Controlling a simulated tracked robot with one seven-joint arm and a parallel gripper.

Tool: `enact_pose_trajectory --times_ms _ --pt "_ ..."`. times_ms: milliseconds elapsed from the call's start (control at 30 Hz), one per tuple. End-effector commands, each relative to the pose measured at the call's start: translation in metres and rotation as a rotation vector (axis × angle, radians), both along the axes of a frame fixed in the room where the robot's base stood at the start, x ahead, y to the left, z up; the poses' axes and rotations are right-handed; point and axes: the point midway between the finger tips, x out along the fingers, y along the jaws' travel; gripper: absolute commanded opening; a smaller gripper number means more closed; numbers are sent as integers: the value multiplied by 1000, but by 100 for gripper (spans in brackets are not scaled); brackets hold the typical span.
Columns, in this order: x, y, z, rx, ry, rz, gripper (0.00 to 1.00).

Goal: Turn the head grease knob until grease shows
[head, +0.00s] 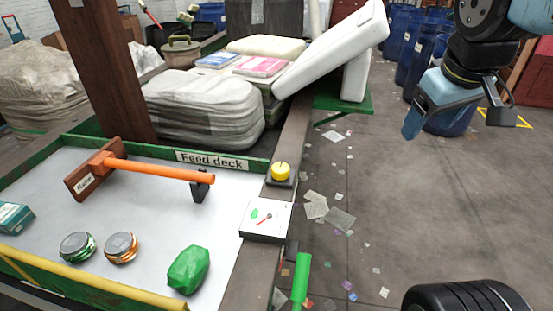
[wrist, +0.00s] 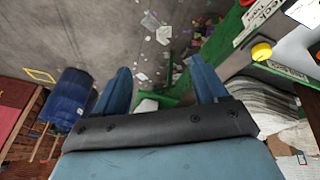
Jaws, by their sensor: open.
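A yellow round knob (head: 281,172) sits on a dark base on the frame rail at the right edge of the feed deck. It also shows at the right of the wrist view (wrist: 262,51). I see no clear grease around it, but it is small in both views. My gripper (head: 456,118) is open and empty, high at the upper right of the head view, well right of the knob. In the wrist view my two blue fingers (wrist: 160,80) are spread apart with nothing held between them, over the floor.
A white gauge box (head: 265,220) with a needle and a green mark sits nearer than the knob, with a green handle (head: 301,280) below. The deck holds an orange-handled lever (head: 160,170), tins and a green lump (head: 188,270). Wrapped bales (head: 205,110) stand behind. Littered floor is open right.

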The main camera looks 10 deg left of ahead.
Motion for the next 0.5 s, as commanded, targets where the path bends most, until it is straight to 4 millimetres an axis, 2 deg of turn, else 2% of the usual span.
enact_pose_trajectory --times_ms 33,200,367,500 --pt "10 16 0 -52 32 106 72" --pt "34 69 -2 -222 123 458 72" --pt "49 126 -9 -374 201 793 72" --pt "55 182 -19 -501 263 1087 72"
